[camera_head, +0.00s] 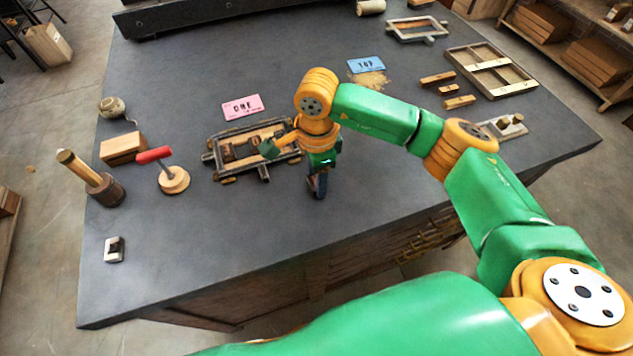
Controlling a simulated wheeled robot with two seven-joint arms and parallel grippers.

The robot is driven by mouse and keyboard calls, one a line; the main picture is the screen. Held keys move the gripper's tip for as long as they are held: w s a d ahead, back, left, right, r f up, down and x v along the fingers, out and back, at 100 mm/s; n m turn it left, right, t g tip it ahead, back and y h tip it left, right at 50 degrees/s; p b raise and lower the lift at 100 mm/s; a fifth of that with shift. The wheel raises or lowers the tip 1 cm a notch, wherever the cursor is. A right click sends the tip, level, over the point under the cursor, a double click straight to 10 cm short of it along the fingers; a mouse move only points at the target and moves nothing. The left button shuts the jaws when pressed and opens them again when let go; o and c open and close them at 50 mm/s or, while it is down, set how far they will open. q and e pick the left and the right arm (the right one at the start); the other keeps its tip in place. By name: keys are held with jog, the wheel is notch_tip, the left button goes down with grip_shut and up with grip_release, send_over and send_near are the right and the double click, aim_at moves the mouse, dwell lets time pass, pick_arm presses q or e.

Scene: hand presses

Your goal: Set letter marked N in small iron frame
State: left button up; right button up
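The small iron frame (208,157) lies on the grey table, left of centre. Dark blocks (240,150) sit inside it, and I cannot read letters on them. A small pale metal block with a dark face (114,249) lies alone near the table's left front; its mark is too small to read. My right gripper (293,169) is at the frame's right end, with its fingers spread wide apart. One finger reaches over the frame and the other points down beside it. I see nothing held between them. My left gripper is not in view.
A pink card reading ONE (242,107) lies behind the frame. A red-handled stamp (172,178), a wooden block (123,148) and a dark pot with a wooden handle (104,187) stand left. A blue card (366,65) and a large tray (530,84) lie back right. The front is clear.

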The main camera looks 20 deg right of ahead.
grip_shut()
jog(key=shift+r+p, duration=1.6)
jog(key=shift+r, duration=0.95)
